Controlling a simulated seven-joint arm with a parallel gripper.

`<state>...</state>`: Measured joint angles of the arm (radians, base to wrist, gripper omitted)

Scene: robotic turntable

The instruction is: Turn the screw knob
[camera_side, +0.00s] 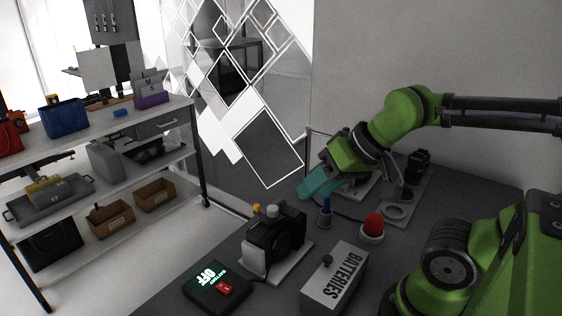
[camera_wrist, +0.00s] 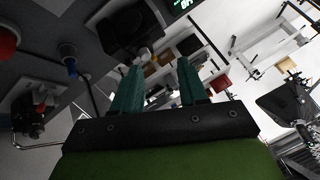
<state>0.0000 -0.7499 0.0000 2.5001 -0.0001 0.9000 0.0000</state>
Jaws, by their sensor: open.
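My gripper (camera_side: 312,188) has teal fingers and is raised above the bench, behind the black device and pointing down to the left in the side view. In the wrist view its two fingers (camera_wrist: 158,82) are spread apart with nothing between them. A black boxy device (camera_side: 275,236) stands on a light base, with small yellow and white knobs on top; it also shows in the wrist view (camera_wrist: 128,30). I cannot tell which part is the screw knob.
A red button (camera_side: 372,226) and a box marked BATTERIES (camera_side: 333,279) stand on the right. A black box reading OFF (camera_side: 215,288) with a red switch is at the front. A fixture with a ring (camera_side: 396,212) is behind. Shelves (camera_side: 108,128) stand left, off the bench.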

